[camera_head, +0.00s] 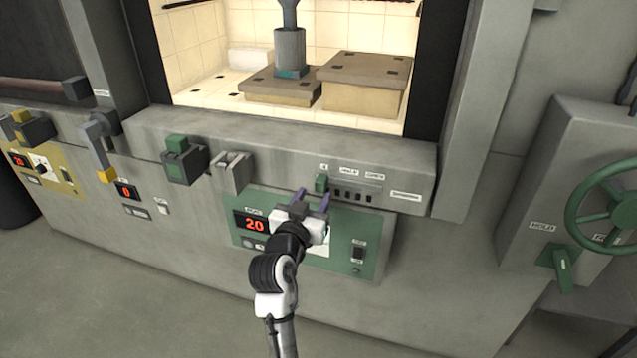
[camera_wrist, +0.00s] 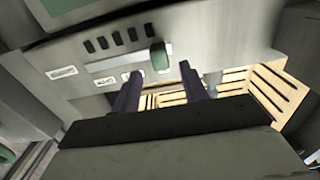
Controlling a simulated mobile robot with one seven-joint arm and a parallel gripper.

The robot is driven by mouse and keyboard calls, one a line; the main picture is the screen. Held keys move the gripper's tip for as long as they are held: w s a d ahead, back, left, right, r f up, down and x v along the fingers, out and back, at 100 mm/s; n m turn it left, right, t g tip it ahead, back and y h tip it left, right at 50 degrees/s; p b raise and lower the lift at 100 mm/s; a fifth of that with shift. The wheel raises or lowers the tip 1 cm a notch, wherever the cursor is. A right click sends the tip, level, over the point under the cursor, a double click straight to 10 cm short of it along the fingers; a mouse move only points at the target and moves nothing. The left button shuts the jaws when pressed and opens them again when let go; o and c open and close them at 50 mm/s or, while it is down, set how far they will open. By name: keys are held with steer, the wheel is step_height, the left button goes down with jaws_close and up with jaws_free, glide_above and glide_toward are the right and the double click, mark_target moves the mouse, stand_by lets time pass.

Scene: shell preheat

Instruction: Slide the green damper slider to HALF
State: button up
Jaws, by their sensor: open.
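The green damper slider (camera_head: 321,184) is a small green knob at the left end of its pale track (camera_head: 352,186) on the grey front ledge. Small white labels (camera_head: 349,171) stand above the track, too small to read surely. In the wrist view the slider (camera_wrist: 159,56) shows just beyond and between my fingertips. My gripper (camera_head: 314,197) is open, its two dark purple fingers pointing at the slider from below and in front. The fingers (camera_wrist: 158,82) appear to stop short of the knob; I cannot tell whether either touches it.
Several dark slots (camera_head: 352,196) lie below the track. A green panel (camera_head: 375,228) with a red "20" display sits under the ledge. Left of the slider are a grey latch (camera_head: 232,172) and a green-topped block (camera_head: 184,160). A green handwheel (camera_head: 612,205) stands at right.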

mark_target(319, 187)
steer(key=shift+p+x, duration=0.45)
steer(key=shift+x, duration=1.85)
jaws_close()
